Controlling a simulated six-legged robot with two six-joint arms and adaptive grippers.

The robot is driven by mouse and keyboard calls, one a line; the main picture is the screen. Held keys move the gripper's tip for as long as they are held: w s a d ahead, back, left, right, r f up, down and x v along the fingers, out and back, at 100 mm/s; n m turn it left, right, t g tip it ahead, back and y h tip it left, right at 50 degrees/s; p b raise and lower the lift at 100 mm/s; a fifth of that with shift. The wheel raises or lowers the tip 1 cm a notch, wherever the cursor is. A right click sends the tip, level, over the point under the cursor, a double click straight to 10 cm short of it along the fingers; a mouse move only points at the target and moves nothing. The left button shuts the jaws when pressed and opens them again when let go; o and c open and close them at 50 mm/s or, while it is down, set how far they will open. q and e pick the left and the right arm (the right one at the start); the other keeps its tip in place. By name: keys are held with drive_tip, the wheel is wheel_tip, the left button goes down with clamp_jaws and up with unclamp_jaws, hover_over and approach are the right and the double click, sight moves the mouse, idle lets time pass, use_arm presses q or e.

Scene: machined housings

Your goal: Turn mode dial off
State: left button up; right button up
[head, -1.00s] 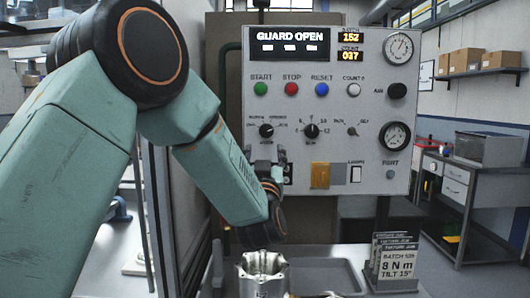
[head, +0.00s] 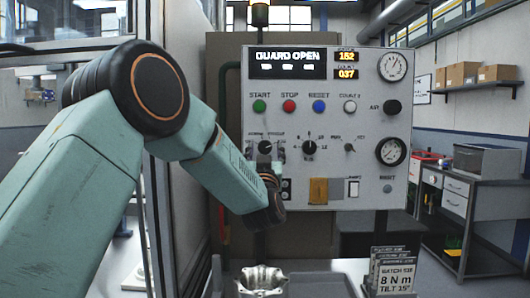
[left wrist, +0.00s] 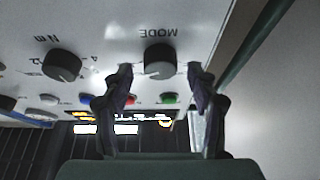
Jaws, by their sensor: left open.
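The mode dial (left wrist: 160,60) is a dark round knob on the grey control panel (head: 330,120). In the left wrist view, which shows the panel upside down, it has MODE lettering beside it. In the head view, the dial (head: 265,147) is at the panel's left, just above my gripper, which hides part of that area. My left gripper (left wrist: 160,74) is open and empty. Its two fingers stand either side of the dial in the wrist view; whether they touch it I cannot tell. In the head view, the left gripper (head: 266,165) is before the panel. My right gripper is not in view.
A second black dial (head: 309,147), marked Nm in the wrist view, sits right of the mode dial. Green (head: 260,106), red (head: 289,105) and blue (head: 319,106) buttons are above. A metal housing (head: 263,280) stands below. Sign cards (head: 397,277) stand at the lower right.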

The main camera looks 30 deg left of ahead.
use_arm(q)
drive_tip(key=shift+w+a+f, duration=0.3)
drive_tip(key=shift+c, duration=1)
drive_tip(key=shift+w, duration=0.1)
drive_tip(key=shift+c, duration=0.8)
drive_tip(key=shift+d, duration=0.2)
drive_tip(key=shift+c, duration=1.4)
drive_tip(key=shift+s+r, duration=0.15)
drive_tip(key=shift+s, duration=0.05)
drive_tip(key=c, duration=0.5)
drive_tip(key=shift+c, duration=0.2)
